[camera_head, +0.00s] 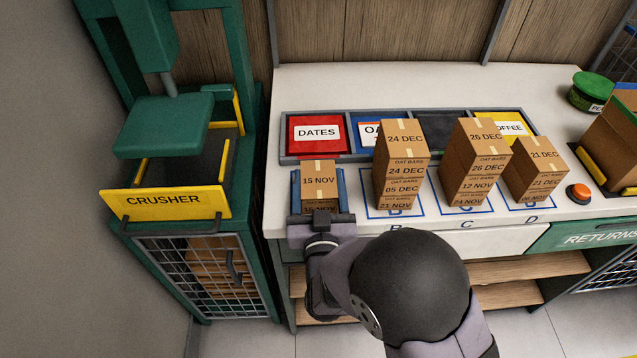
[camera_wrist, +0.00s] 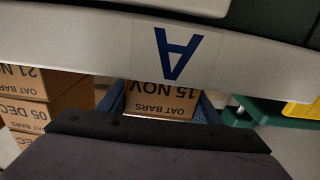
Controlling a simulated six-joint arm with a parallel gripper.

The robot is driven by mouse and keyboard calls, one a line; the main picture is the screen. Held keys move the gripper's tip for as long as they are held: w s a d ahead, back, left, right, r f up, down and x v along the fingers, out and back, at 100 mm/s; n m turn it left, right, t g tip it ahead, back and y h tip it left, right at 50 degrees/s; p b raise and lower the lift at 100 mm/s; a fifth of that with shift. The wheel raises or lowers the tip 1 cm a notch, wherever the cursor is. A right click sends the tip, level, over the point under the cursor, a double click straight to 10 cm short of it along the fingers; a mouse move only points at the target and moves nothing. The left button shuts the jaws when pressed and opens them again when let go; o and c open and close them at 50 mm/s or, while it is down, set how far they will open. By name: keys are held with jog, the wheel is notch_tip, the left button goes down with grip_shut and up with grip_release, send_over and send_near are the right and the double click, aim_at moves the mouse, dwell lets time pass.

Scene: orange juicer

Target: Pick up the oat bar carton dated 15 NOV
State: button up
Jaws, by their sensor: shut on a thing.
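The brown oat bar carton (camera_head: 319,178) marked 15 NOV is at the left end of the counter, in front of the red DATES bin. My gripper (camera_head: 319,190) is shut on it, with a blue finger along each side. In the wrist view the carton (camera_wrist: 160,101) shows between the fingers, its 15 NOV and OAT BARS print upside down. The gripper body hides part of its near side. I cannot tell whether its base touches the counter.
Carton stacks stand to the right at B (camera_head: 399,165), C (camera_head: 474,165) and D (camera_head: 537,170); B is close beside my gripper. Behind is a bin row including DATES (camera_head: 317,147). The green crusher (camera_head: 165,130) stands left. An orange button (camera_head: 578,193) is at right.

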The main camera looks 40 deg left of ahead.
aim_at(318, 178)
jog(key=shift+r, duration=0.2)
notch_tip(318, 178, up, 10)
jog(key=shift+f, duration=0.15)
dwell(0.4)
